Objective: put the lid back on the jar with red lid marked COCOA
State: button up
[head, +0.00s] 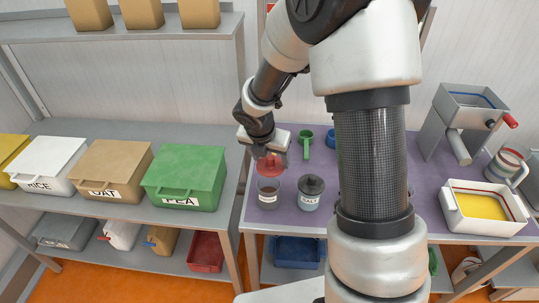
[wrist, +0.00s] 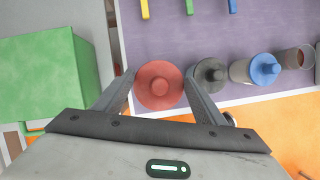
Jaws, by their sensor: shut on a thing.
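My gripper (head: 270,157) is shut on the red lid (head: 270,166), a round disc with a knob. In the wrist view the red lid (wrist: 158,86) sits between the two fingers. A jar with dark contents (head: 268,194) stands upright on the purple worktop directly below the lid in the head view. Its white label is too small to read. The lid looks level and just above the jar's rim; I cannot tell whether they touch. In the wrist view the lid hides the jar.
A jar with a black lid (head: 310,192), labelled SALT, stands close on the right. A blue-lidded jar (wrist: 262,70) stands beyond it in the wrist view. A green box (head: 185,178) is on the left shelf. A green scoop (head: 306,143) lies behind. My arm hides part of the worktop.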

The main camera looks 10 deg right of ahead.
aim_at(268, 166)
jog(key=shift+a, duration=0.3)
notch_tip(268, 166, down, 4)
jog(key=b, duration=0.4)
jog(key=shift+f+b, duration=0.2)
jog(key=shift+b, duration=0.15)
jog(key=shift+f+b, duration=0.65)
jog(key=shift+f, duration=0.3)
jog(key=shift+p, duration=0.3)
jog(key=shift+f, duration=0.15)
dwell(1.3)
jog(key=o, duration=1.5)
jog(key=shift+c, duration=0.2)
